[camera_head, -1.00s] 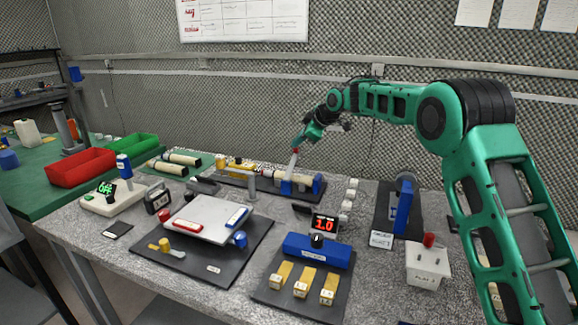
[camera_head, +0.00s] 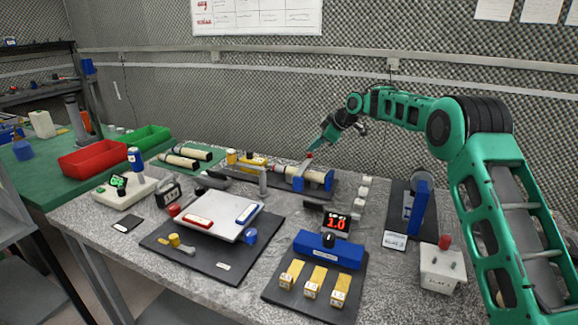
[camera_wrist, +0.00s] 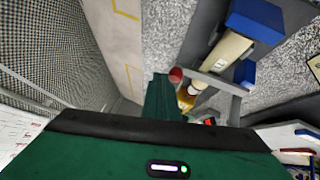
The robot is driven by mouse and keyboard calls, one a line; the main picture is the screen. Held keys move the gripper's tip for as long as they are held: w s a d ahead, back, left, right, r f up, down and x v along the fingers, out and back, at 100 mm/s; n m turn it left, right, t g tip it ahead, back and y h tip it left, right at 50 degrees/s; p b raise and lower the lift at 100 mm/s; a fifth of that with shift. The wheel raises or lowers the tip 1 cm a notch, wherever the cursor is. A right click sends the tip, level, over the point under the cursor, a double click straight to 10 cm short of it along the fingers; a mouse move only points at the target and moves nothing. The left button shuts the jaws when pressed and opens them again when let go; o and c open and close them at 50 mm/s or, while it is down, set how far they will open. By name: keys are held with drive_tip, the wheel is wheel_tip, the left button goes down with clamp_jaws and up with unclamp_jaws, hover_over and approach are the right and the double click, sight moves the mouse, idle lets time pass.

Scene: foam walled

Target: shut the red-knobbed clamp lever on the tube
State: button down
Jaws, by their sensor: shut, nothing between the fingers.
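The clamp fixture holds a pale tube (camera_head: 313,175) between blue blocks (camera_head: 329,180) on a dark base at the back of the table. Its lever has a red knob (camera_head: 309,155) and stands raised above the tube, leaning slightly right. In the wrist view the red knob (camera_wrist: 176,74) is right beside my fingertips, with the grey lever arm (camera_wrist: 215,82) running right from it and the tube (camera_wrist: 226,52) beyond. My gripper (camera_head: 314,148) is shut and empty, its tips at the knob; whether they touch it I cannot tell.
A grey post (camera_head: 263,181) stands left of the fixture. White caps (camera_head: 362,191) line its right side. A blue-and-grey stand (camera_head: 418,208) is to the right.

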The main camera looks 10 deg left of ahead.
drive_tip(key=shift+w+d+f, duration=0.1)
drive_tip(key=shift+w+f, duration=0.1)
drive_tip(key=shift+f, duration=0.1)
idle(0.4)
drive_tip(key=d+r, duration=0.6)
drive_tip(key=r, duration=0.5)
drive_tip(key=shift+s+r, duration=0.2)
drive_tip(key=shift+r, duration=0.1)
drive_tip(key=shift+s, duration=0.1)
